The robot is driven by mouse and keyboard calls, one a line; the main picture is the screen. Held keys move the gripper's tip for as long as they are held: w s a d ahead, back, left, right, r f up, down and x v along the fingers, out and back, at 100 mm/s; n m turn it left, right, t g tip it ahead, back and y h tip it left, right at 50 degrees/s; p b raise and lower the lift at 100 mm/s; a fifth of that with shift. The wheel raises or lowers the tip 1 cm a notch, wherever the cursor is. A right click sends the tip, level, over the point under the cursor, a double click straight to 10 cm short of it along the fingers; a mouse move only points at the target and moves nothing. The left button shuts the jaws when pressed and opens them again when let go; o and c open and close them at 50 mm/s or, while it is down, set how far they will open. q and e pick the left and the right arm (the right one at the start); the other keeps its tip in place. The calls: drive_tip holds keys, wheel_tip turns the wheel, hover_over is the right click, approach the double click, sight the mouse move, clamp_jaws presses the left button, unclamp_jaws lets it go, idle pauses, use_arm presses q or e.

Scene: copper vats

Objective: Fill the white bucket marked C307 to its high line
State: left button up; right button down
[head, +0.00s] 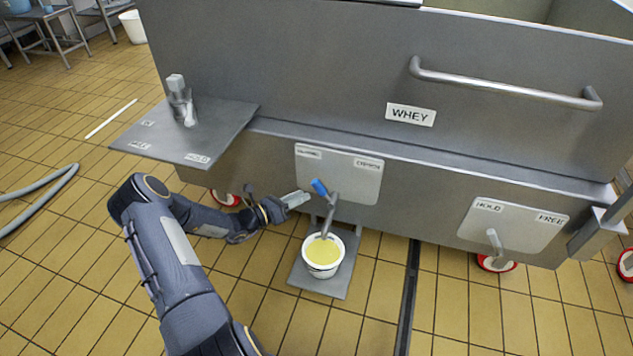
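A white bucket (308,264) stands upright under the tap, with pale yellow liquid inside below its rim. Marks on its front are too small to read. The tap (330,212) comes out of the vat's lower front, its spout end over the bucket. Its blue handle (319,187) tilts up and left in front of a label plate (350,184); I cannot make out a separate falling stream. My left gripper (302,198) is just left of the tap, apparently empty, close to the handle; its finger gap is unclear. My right gripper is not in view.
The steel vat (300,60) carries a WHEY sign (410,114) and a long handrail (505,88). A side shelf (165,140) holds a small metal fitting (182,100). A HOLD/FREE plate (515,226) is at right. A hose (45,183) lies on the tiled floor at left.

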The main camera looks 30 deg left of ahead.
sight(317, 189)
use_arm(q)
drive_tip(key=b+x, duration=0.2)
drive_tip(key=x, duration=0.4)
drive_tip(key=shift+w+d+f, duration=0.1)
drive_tip(key=shift+w+d, duration=0.1)
drive_tip(key=shift+w, duration=0.15)
drive_tip(key=shift+w+d, duration=0.15)
drive_tip(key=shift+w, duration=0.25)
drive_tip(key=shift+c, duration=0.3)
clamp_jaws()
